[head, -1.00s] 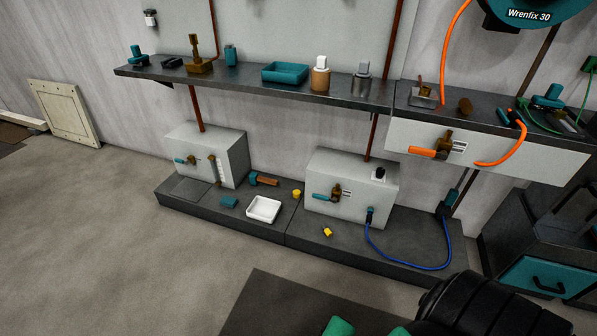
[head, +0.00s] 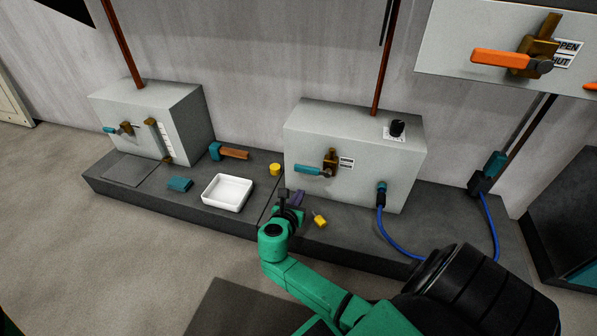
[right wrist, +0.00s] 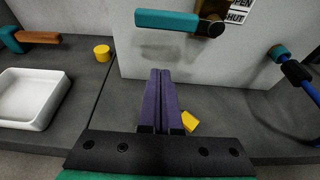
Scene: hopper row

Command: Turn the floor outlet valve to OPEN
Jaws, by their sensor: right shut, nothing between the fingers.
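The floor outlet valve (head: 330,162) is a brass body on the front of the grey box at the middle of the floor plinth. Its teal lever (head: 309,170) lies level and points left, with a label (head: 346,163) at its right. In the right wrist view the teal lever (right wrist: 168,20) is at the top, and the label (right wrist: 238,12) reads OPEN above SHUT. My right gripper (head: 298,197) is below and in front of the lever, apart from it. Its purple fingers (right wrist: 160,72) are together and empty. My left gripper is not in view.
A blue hose (head: 390,235) leaves the box at right. A yellow piece (head: 319,220) lies beside my gripper. A white tray (head: 228,192), a yellow cylinder (head: 275,169) and a hammer (head: 230,152) are left. An orange-handled valve (head: 505,59) hangs upper right.

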